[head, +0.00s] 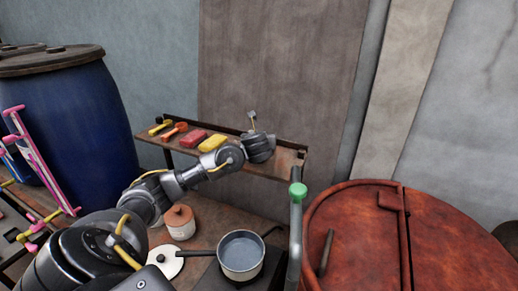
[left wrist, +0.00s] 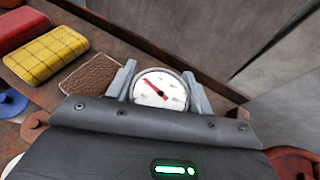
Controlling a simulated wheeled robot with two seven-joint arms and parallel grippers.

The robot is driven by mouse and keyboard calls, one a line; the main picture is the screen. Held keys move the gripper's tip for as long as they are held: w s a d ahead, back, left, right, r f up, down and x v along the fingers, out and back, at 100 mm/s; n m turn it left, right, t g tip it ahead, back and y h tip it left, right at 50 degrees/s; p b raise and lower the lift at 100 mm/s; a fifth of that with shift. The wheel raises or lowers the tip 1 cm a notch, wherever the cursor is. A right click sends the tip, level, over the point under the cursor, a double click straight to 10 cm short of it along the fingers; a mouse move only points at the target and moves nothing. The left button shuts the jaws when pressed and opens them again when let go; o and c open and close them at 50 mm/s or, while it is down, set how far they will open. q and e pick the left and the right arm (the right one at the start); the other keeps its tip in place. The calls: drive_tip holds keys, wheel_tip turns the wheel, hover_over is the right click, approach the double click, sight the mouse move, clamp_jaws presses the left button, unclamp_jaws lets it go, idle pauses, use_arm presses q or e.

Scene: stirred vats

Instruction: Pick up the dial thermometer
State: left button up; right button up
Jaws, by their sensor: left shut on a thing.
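The dial thermometer has a round white face with a red needle and a metal rim. It shows in the left wrist view as the dial thermometer (left wrist: 160,90), between the two grey fingers of my left gripper (left wrist: 160,84). The fingers are shut on it from either side, with the face towards the wrist camera. Its stem is hidden. In the head view my left gripper (head: 262,147) is over the right part of the wall shelf, and the dial cannot be made out clearly there. My right gripper is not in view.
The shelf (head: 285,158) also holds a yellow block (head: 212,143), a red block (head: 192,138) and a brown block (left wrist: 93,74). Below are a saucepan (head: 241,256) and a lidded jar (head: 180,223). A rusty vat (head: 440,240) stands right, a blue barrel (head: 85,115) left.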

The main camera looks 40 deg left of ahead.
use_arm(q)
drive_tip(key=shift+r, duration=0.5)
drive_tip(key=s+d+r+b, duration=0.2)
drive_tip(key=d+r, duration=1)
drive_tip(key=d, duration=0.2)
drive_tip(key=shift+s, duration=0.4)
